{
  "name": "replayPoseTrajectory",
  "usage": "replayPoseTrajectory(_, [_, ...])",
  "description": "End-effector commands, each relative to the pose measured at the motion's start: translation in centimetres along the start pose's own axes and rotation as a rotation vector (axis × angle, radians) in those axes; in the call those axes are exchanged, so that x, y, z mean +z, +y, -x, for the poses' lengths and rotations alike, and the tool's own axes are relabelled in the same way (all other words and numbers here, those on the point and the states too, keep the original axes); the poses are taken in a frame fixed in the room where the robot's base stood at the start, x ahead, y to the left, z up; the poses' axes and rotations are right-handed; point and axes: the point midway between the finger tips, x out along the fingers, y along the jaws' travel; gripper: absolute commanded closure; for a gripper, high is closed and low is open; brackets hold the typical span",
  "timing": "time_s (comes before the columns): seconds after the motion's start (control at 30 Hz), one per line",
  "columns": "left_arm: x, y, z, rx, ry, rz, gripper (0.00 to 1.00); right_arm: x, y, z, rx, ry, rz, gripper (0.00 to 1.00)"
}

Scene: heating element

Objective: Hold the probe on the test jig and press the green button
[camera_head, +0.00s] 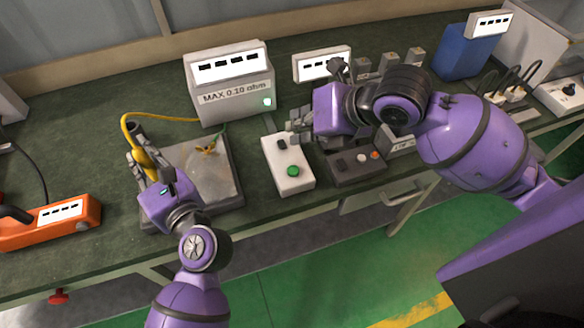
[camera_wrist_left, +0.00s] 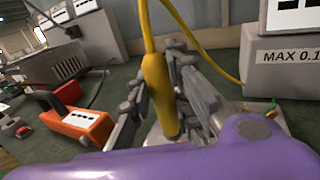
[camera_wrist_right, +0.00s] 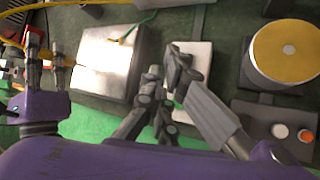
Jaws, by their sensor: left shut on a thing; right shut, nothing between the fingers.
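The yellow probe (camera_head: 143,158) is in my left gripper (camera_head: 147,170), whose fingers are shut around it over the left edge of the test jig plate (camera_head: 222,180). The left wrist view shows the probe (camera_wrist_left: 159,90) upright between the fingers (camera_wrist_left: 168,115); its tip is hidden. The white button box (camera_head: 287,173) has a green button (camera_head: 293,171) near its front and a dark switch behind it. My right gripper (camera_head: 297,132) is shut and empty above the back of that box.
A meter (camera_head: 228,90) labelled "MAX 0.10 ohm" with a lit green lamp stands behind the jig. An orange tool (camera_head: 85,212) lies at left. A dark box (camera_head: 355,168) with knobs is right of the button box. A blue bin (camera_head: 466,52) stands at back right.

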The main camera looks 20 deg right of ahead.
Motion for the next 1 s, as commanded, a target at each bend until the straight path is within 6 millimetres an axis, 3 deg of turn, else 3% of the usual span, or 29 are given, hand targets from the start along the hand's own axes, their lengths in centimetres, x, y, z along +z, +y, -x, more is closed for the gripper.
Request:
replayPoseTrajectory(0.03, [-0.8, 0.1, 0.1, 0.002, 0.014, -0.005, 1.0, -0.5, -0.3, -0.5, 0.0, 0.004, -0.005, 1.0])
replayPoseTrajectory(0.5, [-0.8, 0.1, 0.1, 0.002, 0.014, -0.005, 1.0, -3.6, -3.5, -4.8, -0.003, 0.004, -0.002, 1.0])
replayPoseTrajectory(1.0, [-0.8, 0.1, 0.1, 0.002, 0.014, -0.005, 1.0, -4.2, -4.1, -5.7, 0.0, 0.001, -0.001, 1.0])
